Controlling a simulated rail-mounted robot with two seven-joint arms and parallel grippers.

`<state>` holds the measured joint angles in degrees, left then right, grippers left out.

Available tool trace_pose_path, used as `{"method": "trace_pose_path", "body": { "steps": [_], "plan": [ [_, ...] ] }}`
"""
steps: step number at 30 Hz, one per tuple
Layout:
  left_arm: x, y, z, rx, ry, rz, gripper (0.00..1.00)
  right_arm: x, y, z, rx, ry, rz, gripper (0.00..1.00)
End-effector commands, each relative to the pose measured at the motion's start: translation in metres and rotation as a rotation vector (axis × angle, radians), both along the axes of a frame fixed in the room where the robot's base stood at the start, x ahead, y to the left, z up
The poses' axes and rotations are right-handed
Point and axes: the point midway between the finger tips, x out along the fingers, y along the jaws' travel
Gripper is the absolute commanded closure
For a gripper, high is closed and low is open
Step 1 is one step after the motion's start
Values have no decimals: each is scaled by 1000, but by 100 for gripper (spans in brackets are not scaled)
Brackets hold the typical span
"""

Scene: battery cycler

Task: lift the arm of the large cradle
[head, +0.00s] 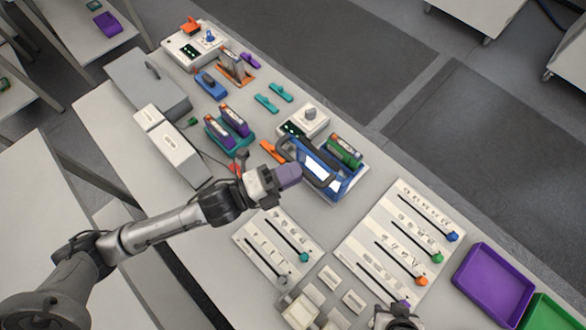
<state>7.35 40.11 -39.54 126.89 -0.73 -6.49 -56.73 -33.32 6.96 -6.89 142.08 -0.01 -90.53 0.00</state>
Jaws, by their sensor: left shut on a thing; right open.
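A blue-framed unit (349,186) with a bright white face stands right of the table's middle. It appears to be the large cradle. A dark curved bar (319,176) lies over it and looks like its arm. My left gripper (279,176) is shut on a mauve block (289,175), held at the left side of the bar. I cannot tell whether block and bar touch. My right gripper (398,316) is open at the bottom edge, partly cut off, well below the blue unit.
A green-and-dark pack (345,150) is behind the blue unit, beside a white box with a knob (304,121). A teal holder (216,139) bears purple packs. White slotted boards (356,241) lie in front. A purple tray (491,284) is at lower right.

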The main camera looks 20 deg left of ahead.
Motion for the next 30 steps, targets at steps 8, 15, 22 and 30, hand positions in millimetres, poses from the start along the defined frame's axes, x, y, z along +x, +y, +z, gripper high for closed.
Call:
{"method": "trace_pose_path", "body": {
  "steps": [8, 15, 22, 30],
  "plan": [
    [1, 1, -9, 12, 19, 7, 100, 0, 2, -1, 5, 0, -4, 57],
    [1, 1, -9, 12, 18, 7, 64, 0, 2, -1, 6, -1, -4, 57],
    [1, 1, -6, 8, 12, 4, 58, 0, 1, 0, 5, -1, -4, 57],
    [0, 1, -4, 6, 8, 3, 58, 1, -1, 0, -5, -2, 3, 57]
  ]
}}
